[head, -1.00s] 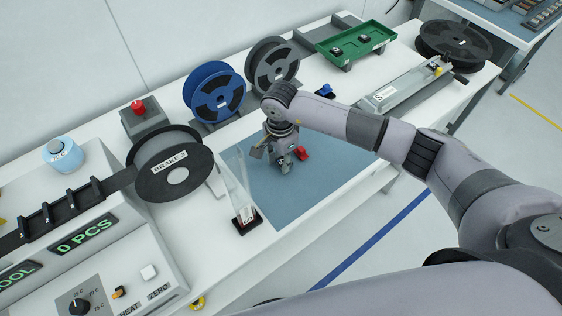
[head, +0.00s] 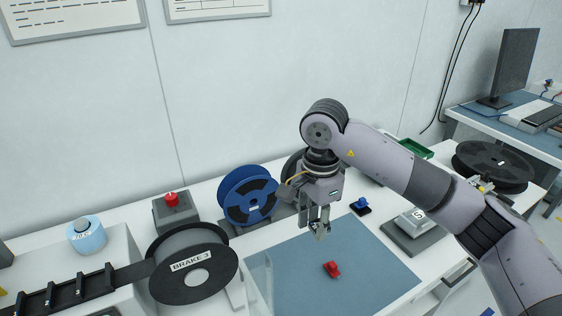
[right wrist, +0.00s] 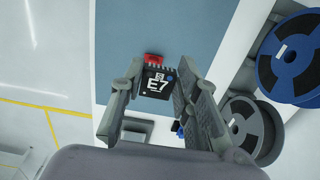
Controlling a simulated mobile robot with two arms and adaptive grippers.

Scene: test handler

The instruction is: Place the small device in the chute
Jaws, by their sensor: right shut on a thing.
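The small device is a black chip marked E7 (right wrist: 158,82) with metal pins along one edge. In the right wrist view it sits between the fingertips of my right gripper (right wrist: 162,90), which is shut on it. In the head view my right gripper (head: 319,228) points down above the blue mat, and the chip is too small there to make out clearly. A grey unit marked S (head: 416,221) stands to the right of the mat; I cannot tell whether it is the chute. My left gripper is not in view.
A red piece (head: 331,269) lies on the blue mat (head: 375,280). A blue piece (head: 361,206) sits beyond it. A blue reel (head: 236,182) stands behind, and the BRAKE 3 reel (head: 170,285) is at left. A green tray (head: 416,149) is partly hidden by my arm.

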